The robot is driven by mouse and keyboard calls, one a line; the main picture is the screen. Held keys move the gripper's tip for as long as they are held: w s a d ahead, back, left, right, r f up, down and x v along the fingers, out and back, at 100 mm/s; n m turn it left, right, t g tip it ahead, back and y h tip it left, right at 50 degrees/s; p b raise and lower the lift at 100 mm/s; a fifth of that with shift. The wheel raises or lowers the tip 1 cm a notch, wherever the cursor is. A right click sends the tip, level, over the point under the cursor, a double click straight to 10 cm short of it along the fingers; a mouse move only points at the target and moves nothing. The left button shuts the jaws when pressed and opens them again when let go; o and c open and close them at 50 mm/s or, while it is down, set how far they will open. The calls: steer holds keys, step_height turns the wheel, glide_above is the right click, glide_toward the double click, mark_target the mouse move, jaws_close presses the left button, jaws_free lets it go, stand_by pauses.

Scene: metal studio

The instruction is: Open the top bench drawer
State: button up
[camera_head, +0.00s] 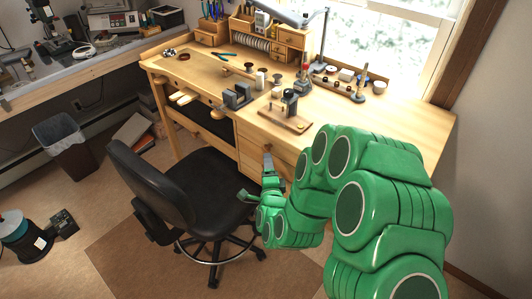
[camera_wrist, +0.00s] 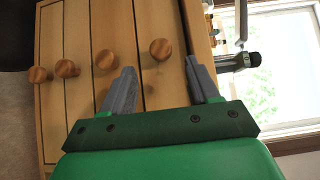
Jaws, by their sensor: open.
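The wooden bench (camera_head: 405,118) has a column of drawers under its top, partly hidden by my green arm in the head view. In the wrist view the bench is turned on its side, and the drawer fronts look flush. The top drawer (camera_wrist: 137,25), nearest the bench top, has a round wooden knob (camera_wrist: 160,49). My gripper (camera_wrist: 162,82) is open and empty. The knob shows between the lines of its two grey fingers, just ahead of the tips, with no contact visible. In the head view my gripper (camera_head: 257,178) is in front of the drawers.
A black office chair (camera_head: 200,185) stands close to the left of my gripper. Lower drawer knobs (camera_wrist: 107,59) are beside the left finger. Tools and a small wooden stand (camera_head: 285,118) are on the bench top. A waste bin (camera_head: 65,142) is far left.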

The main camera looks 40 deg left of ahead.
mark_target(266, 151)
steer(key=x, duration=0.7)
jaws_close()
stand_by(0.4)
